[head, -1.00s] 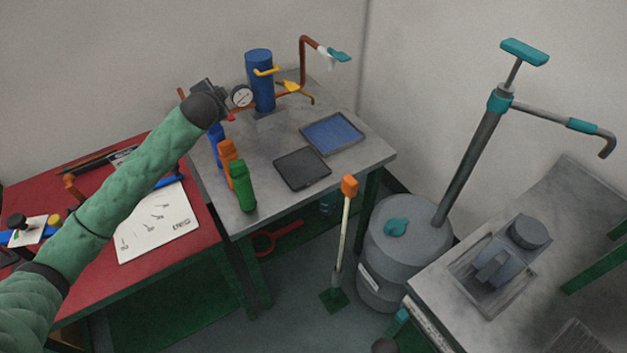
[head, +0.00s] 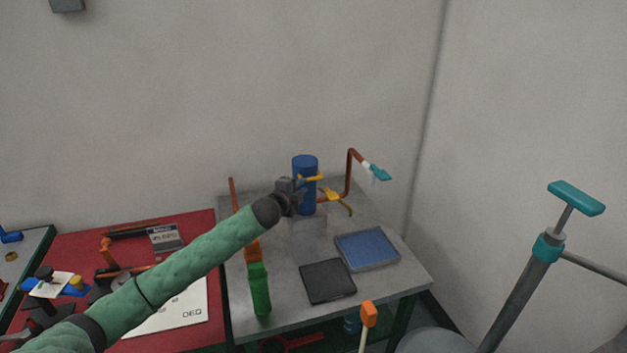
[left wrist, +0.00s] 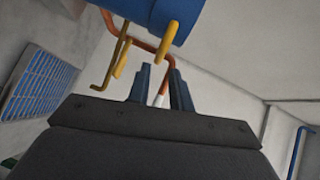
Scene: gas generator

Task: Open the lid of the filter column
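The filter column is a blue cylinder (head: 304,172) standing on the grey table, with a yellow handle (head: 313,178) at its upper part. In the left wrist view the blue column (left wrist: 150,10) fills the top edge, and its yellow handle (left wrist: 167,42) hangs just beyond my fingertips. My left gripper (head: 297,188) is beside the column on its left and covers part of it in the head view. In the left wrist view, my left gripper's two dark fingers (left wrist: 160,72) stand apart with nothing between them. My right gripper is not in view.
A bent copper pipe (head: 349,172) rises right of the column. A red table (head: 190,230) stands at left.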

